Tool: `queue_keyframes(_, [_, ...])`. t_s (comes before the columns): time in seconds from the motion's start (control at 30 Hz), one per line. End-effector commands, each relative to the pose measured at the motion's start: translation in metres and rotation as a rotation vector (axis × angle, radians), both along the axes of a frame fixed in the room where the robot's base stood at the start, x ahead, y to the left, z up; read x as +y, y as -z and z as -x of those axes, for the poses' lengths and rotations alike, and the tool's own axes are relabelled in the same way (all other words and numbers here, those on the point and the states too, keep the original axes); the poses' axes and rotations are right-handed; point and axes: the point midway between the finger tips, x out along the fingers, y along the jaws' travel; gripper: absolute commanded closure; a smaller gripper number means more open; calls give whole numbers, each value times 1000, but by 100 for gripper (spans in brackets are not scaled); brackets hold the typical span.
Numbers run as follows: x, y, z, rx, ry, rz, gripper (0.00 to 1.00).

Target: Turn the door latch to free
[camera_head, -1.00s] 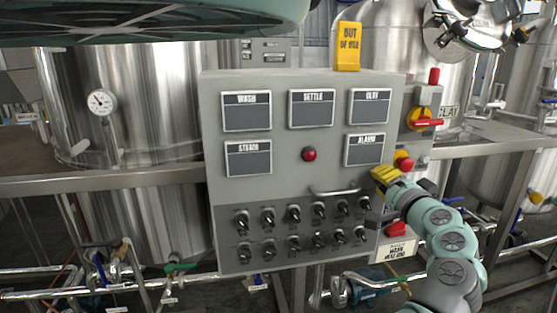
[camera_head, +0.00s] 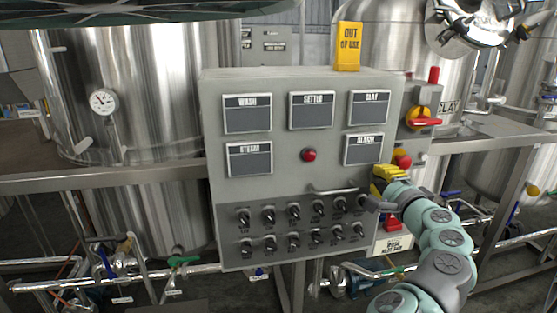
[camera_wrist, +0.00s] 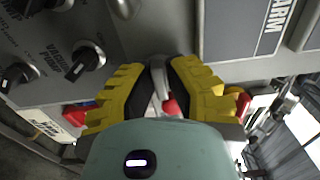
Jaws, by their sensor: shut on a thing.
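The grey control cabinet (camera_head: 285,168) has a metal handle (camera_head: 332,190) at the lower right of its door. My gripper (camera_head: 380,182), with yellow fingers, is at the cabinet's right edge, just right of that handle. In the wrist view my gripper (camera_wrist: 160,92) has its fingers closed around a slim grey metal piece (camera_wrist: 158,78), which looks like the door latch. The fingers hide most of it, so its exact angle cannot be told. The cabinet door looks closed.
Knobs (camera_head: 294,212) line the panel's lower part. A yellow sign (camera_head: 348,46) stands on top. Steel tanks and pipes surround the cabinet.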

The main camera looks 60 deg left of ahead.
Motion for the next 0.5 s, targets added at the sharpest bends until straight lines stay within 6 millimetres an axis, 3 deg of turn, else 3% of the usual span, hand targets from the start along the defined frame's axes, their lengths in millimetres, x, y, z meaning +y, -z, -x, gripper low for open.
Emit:
queue_keyframes(0.23, [0,3,0,4,0,6,100])
queue_keyframes(0.27, [0,3,0,4,0,6,83])
queue_keyframes(0.5, [0,1,0,2,0,1,61])
